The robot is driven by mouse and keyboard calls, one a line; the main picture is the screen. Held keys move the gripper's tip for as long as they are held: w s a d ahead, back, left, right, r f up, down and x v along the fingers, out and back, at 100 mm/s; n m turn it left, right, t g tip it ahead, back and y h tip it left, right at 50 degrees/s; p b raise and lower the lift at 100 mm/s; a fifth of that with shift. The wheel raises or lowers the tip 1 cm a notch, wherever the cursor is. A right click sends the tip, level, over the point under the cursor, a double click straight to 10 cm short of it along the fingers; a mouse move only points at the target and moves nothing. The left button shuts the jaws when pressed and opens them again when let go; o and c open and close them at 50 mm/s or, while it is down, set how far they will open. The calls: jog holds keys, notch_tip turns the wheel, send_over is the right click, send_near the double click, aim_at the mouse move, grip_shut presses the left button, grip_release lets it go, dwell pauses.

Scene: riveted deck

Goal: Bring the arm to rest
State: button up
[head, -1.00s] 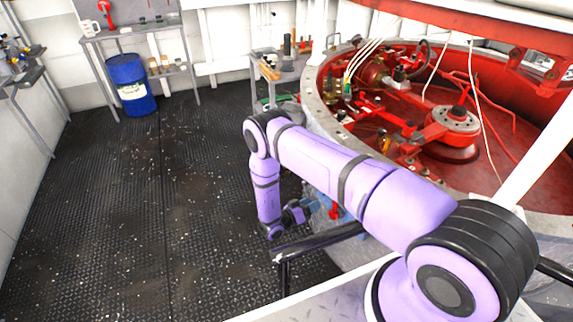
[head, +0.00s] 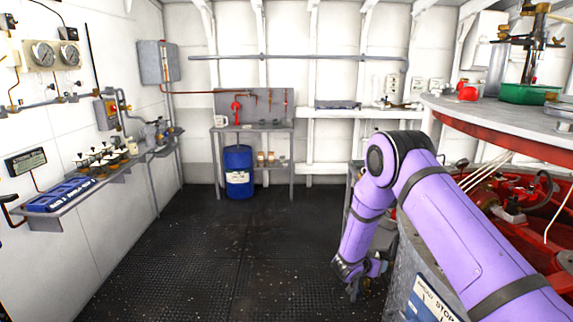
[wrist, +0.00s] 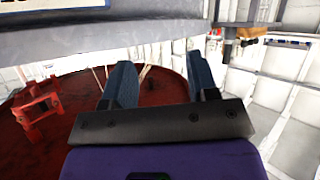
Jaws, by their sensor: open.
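My purple arm (head: 455,225) reaches from the lower right of the head view, bends at a dark elbow joint and hangs down beside the grey drum wall. My gripper (head: 358,284) is at its lower end, small in the head view, low over the dark deck. In the wrist view, the two blue fingers of my gripper (wrist: 160,80) stand apart with nothing between them. They face a dark red surface (wrist: 70,130). A red bracket (wrist: 35,108) stands to their left in that view.
The large round drum with red machinery (head: 510,205) and a STOP sign (head: 432,300) is close on the right. A wall shelf with blue trays (head: 65,195) runs along the left. A blue barrel (head: 238,170) stands by the back bench (head: 255,127). The deck (head: 225,260) between is clear.

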jog(key=w+a+r+n+t+y, duration=0.1)
jog(key=a+r+y, duration=0.15)
jog(key=r, duration=0.75)
jog(key=w+a+r+n+t+y, duration=0.1)
jog(key=r+y, duration=0.2)
jog(key=r, duration=0.7)
jog(key=s+a+r+n+y, duration=0.1)
jog(key=s+r+n+y, duration=0.15)
jog(key=s+r, duration=0.45)
jog(key=s+a+r+n+y, duration=0.1)
jog(key=s+r+y, duration=0.2)
jog(key=r, duration=0.8)
jog(key=s+r+n+g, duration=0.1)
jog(key=s+r, duration=0.2)
jog(key=s, duration=0.3)
jog(key=s+r+n+y, duration=0.1)
jog(key=s+r, duration=0.2)
jog(key=s, duration=0.3)
jog(key=s+r+n+g, duration=0.1)
jog(key=s+r, duration=0.2)
jog(key=s, duration=0.3)
jog(key=s+d+g+h, duration=0.1)
jog(key=s+d, duration=0.1)
jog(key=s, duration=0.8)
jog(key=s+d+g+h, duration=0.1)
jog(key=s+d, duration=0.2)
jog(key=s, duration=0.7)
jog(key=shift+s+d+f+g, duration=0.15)
jog(key=shift+s+f+g, duration=0.15)
jog(key=shift+f, duration=0.15)
